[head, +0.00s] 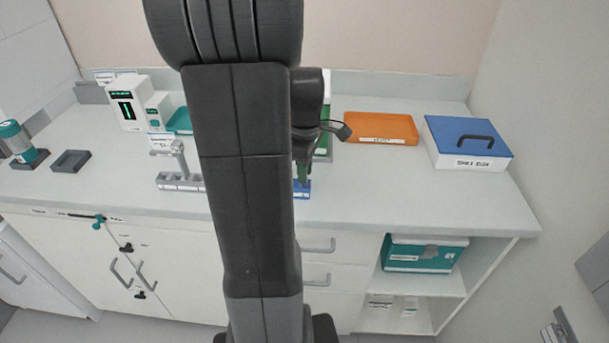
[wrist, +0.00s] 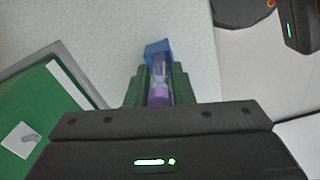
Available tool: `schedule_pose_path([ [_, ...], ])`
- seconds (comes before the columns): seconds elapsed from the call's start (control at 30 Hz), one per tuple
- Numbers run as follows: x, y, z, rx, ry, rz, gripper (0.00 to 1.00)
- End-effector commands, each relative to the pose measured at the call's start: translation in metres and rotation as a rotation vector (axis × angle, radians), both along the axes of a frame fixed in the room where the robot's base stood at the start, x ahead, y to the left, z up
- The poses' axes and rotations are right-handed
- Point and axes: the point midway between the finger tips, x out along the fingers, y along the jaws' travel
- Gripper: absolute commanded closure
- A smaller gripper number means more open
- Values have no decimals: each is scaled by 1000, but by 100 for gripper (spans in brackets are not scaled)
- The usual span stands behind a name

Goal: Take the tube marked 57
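In the wrist view a clear tube with a purple part (wrist: 159,92) is between the green fingers of my gripper (wrist: 160,88). The fingers flank it closely on both sides, and I cannot tell whether they press on it. A blue holder (wrist: 157,47) shows just beyond the tube. No number is readable on the tube. In the head view my gripper (head: 303,173) points down at the blue holder (head: 303,189) on the counter, largely hidden behind my arm.
On the counter are an orange tray (head: 381,128), a blue-lidded white box (head: 468,145), a grey stand (head: 178,183), and a white device (head: 122,103). The front right counter (head: 420,195) is clear.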

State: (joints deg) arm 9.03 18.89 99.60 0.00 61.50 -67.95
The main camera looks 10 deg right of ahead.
Motion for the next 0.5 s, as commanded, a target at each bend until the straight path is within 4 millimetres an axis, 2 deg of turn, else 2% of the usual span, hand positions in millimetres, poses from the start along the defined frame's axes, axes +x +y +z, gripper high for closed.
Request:
schedule_pose_path([
  [0.03, 0, 0, 0, 0, 0, 0, 90],
  [0.07, 0, 0, 0, 0, 0, 0, 95],
  [0.37, 0, 0, 1, -1, -1, 0, 95],
  [0.5, 1, 0, 14, -1, -3, 0, 95],
])
